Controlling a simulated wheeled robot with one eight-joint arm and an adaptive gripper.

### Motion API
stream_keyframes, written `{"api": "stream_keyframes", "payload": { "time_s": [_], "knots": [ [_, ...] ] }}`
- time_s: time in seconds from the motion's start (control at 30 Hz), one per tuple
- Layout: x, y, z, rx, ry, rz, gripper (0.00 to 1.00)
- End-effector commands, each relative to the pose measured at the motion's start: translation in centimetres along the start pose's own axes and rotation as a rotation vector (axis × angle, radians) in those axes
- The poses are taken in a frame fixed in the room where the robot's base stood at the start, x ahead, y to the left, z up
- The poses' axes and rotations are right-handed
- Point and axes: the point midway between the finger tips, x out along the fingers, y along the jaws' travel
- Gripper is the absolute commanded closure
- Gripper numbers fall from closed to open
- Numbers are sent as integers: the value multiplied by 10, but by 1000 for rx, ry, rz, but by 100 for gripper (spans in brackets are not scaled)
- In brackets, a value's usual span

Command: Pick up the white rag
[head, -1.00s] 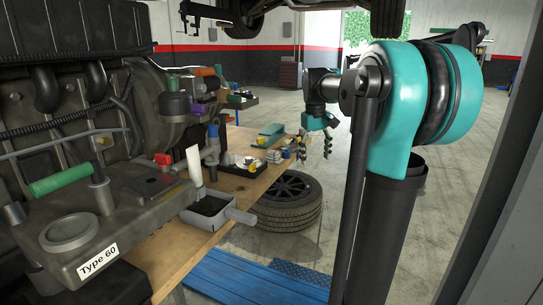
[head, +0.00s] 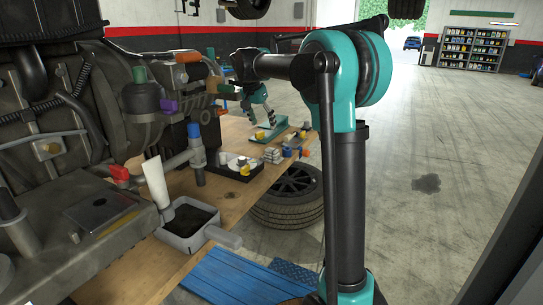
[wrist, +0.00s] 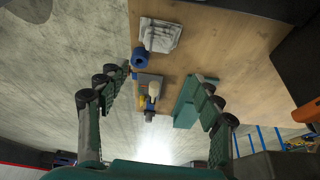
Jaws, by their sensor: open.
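The white rag looks like a small folded, greyish-white bundle on the wooden table. It lies near the table's right edge in the head view (head: 273,155) and at the top centre in the wrist view (wrist: 160,36). My gripper (head: 263,112) is over the far part of the table, beyond the rag and above it. In the wrist view my gripper (wrist: 157,82) has its two fingers spread wide with nothing held between them. The rag lies ahead of the fingertips, apart from them.
A blue roll (wrist: 139,57) lies beside the rag. A teal box (wrist: 186,102) is near the right finger. A black tray (head: 243,172) with small items sits left of the rag. The engine (head: 60,150) crowds the left; a tyre (head: 290,205) lies below the table edge.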

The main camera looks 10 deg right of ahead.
Motion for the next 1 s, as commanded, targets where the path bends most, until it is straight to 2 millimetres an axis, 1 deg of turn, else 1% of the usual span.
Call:
{"api": "stream_keyframes", "payload": {
  "time_s": [0.03,0.2,0.4,0.5,0.77,1.0],
  "knots": [
    [10,0,0,1,0,0,34],
    [45,1,0,1,0,1,34],
    [82,1,0,-1,-1,1,34],
    [94,1,0,-1,-1,1,34],
    [111,2,0,-1,-1,1,34],
    [144,5,2,-2,-1,1,34]
  ]
}}
